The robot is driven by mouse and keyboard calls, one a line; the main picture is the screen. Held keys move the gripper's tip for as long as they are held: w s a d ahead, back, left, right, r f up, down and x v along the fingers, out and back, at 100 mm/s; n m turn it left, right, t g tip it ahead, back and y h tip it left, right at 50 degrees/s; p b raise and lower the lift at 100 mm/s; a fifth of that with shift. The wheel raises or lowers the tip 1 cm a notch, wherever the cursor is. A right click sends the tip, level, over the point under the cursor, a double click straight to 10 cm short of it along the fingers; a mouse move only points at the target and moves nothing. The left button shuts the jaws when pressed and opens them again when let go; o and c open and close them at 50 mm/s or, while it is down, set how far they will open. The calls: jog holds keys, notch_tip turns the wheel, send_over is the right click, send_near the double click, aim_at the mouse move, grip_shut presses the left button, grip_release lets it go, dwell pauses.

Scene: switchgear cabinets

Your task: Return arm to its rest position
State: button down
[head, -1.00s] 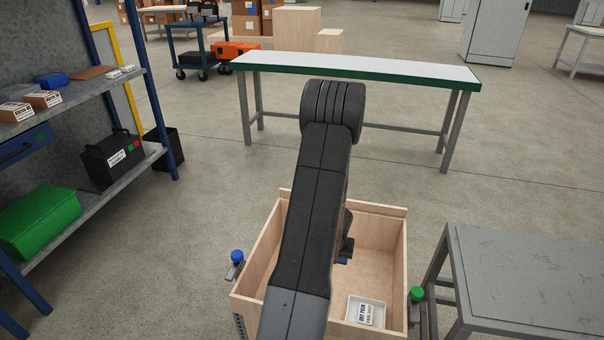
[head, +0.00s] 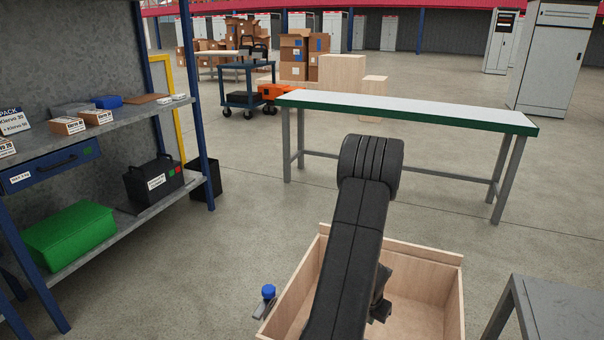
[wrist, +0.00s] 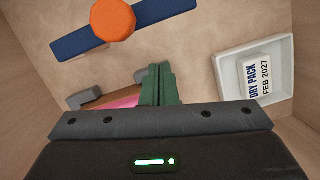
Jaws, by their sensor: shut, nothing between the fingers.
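My arm (head: 350,255) reaches forward and bends down over an open wooden crate (head: 448,300). In the wrist view my gripper (wrist: 160,72) is shut and empty, its green fingers together, pointing at the crate's floor. An orange knob on a blue bar (wrist: 125,28) lies ahead of the fingers. A white tray (wrist: 228,72) holding a pack labelled "DRY PACK FEB 2027" (wrist: 258,78) is at the right. Something pink (wrist: 125,101) shows partly behind the gripper. In the head view the fingers are hidden by my arm.
A shelf rack (head: 110,140) with a green box (head: 70,235) and a black case (head: 150,183) stands at the left. A white-topped table (head: 410,110) is behind the crate. A grey table (head: 555,305) is at the right.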

jog(key=shift+s+a+m+b, duration=0.1)
jog(key=shift+a+m+b, duration=0.3)
jog(key=shift+m, duration=0.3)
jog(key=shift+d+r, duration=0.1)
